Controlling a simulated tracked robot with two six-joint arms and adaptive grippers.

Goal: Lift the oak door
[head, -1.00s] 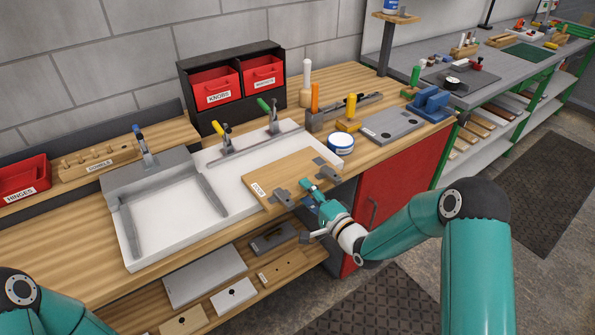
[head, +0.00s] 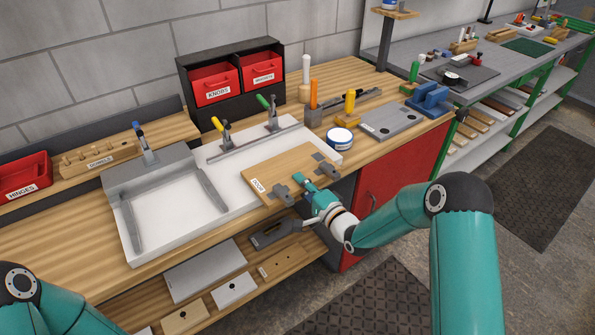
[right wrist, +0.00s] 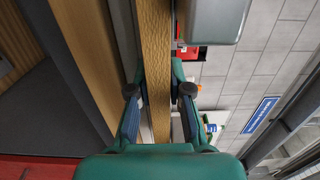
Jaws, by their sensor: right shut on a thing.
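The oak door (head: 285,166) is a flat light wood board with a white label at its left corner, at the front of the white fixture (head: 235,160) in the head view. Two dark grey metal pieces (head: 281,192) show near its right and front edges. My right gripper (head: 300,182) is at the front edge of the door, shut on it. In the right wrist view the door's edge (right wrist: 153,40) runs between the two fingers (right wrist: 157,92), one on each side. Whether the door is clear of its support I cannot tell. My left gripper is out of view.
A grey-walled tray (head: 160,215) lies left of the door. Toggle clamps with yellow (head: 221,128) and green (head: 264,105) handles stand behind it. A round blue-and-white tin (head: 340,138) and a grey plate (head: 391,122) are to the right. A red cabinet door (head: 385,190) is below.

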